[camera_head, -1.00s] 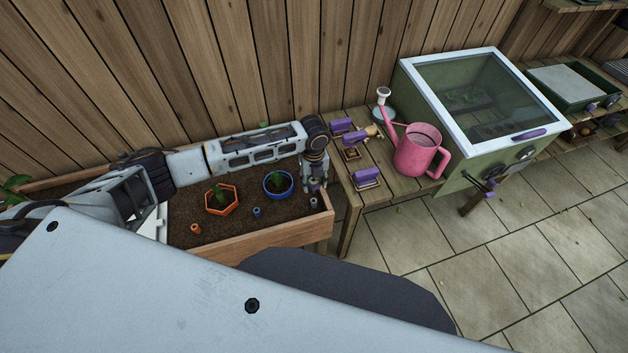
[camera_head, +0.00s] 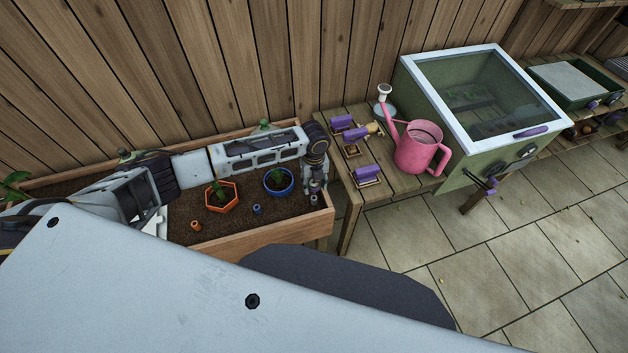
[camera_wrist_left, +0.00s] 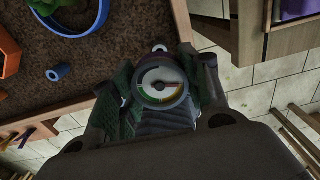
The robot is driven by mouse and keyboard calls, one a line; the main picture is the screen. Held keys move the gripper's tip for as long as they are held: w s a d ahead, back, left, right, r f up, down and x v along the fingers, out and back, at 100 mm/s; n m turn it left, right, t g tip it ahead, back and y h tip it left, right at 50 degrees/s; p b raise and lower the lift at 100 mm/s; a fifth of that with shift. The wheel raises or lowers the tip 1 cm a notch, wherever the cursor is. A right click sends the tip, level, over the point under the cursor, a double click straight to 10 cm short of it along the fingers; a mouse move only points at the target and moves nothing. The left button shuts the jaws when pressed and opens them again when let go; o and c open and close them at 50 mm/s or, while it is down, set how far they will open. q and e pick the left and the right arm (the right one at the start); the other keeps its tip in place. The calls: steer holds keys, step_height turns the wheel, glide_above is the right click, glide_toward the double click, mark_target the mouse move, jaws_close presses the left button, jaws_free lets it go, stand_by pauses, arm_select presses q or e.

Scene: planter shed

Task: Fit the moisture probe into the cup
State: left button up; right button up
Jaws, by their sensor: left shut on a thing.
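The moisture probe (camera_wrist_left: 160,86) has a round dial with a coloured scale, seen face-on in the left wrist view. My left gripper (camera_head: 315,186) is shut on it, with a finger on either side. In the head view the gripper hangs over the right end of the planter, and the probe is hard to make out. A small cup (camera_head: 314,200) with a pale rim stands on the soil right below the gripper. In the wrist view a pale ring (camera_wrist_left: 160,48) shows just beyond the dial. The probe's lower end is hidden, so I cannot tell whether it touches the cup. My right gripper is out of view.
On the soil are a blue cup (camera_head: 257,209), an orange cup (camera_head: 196,226), a blue pot (camera_head: 279,190) and an orange hexagonal pot (camera_head: 235,206). The planter's wooden wall (camera_head: 270,240) is close by. A bench (camera_head: 385,190) at right holds purple-handled tools and a pink watering can (camera_head: 420,150).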

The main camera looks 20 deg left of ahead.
mark_target(314, 192)
arm_select(q)
steer(key=shift+f, duration=0.55)
stand_by(0.6)
steer(key=shift+p, duration=0.5)
stand_by(0.4)
steer(key=shift+f, duration=0.4)
stand_by(0.5)
steer(key=shift+f+b, duration=0.55)
steer(key=shift+f, duration=0.2)
steer(key=shift+f+b, duration=0.4)
steer(key=shift+f, duration=0.3)
stand_by(0.7)
steer(key=shift+f, duration=0.55)
stand_by(0.4)
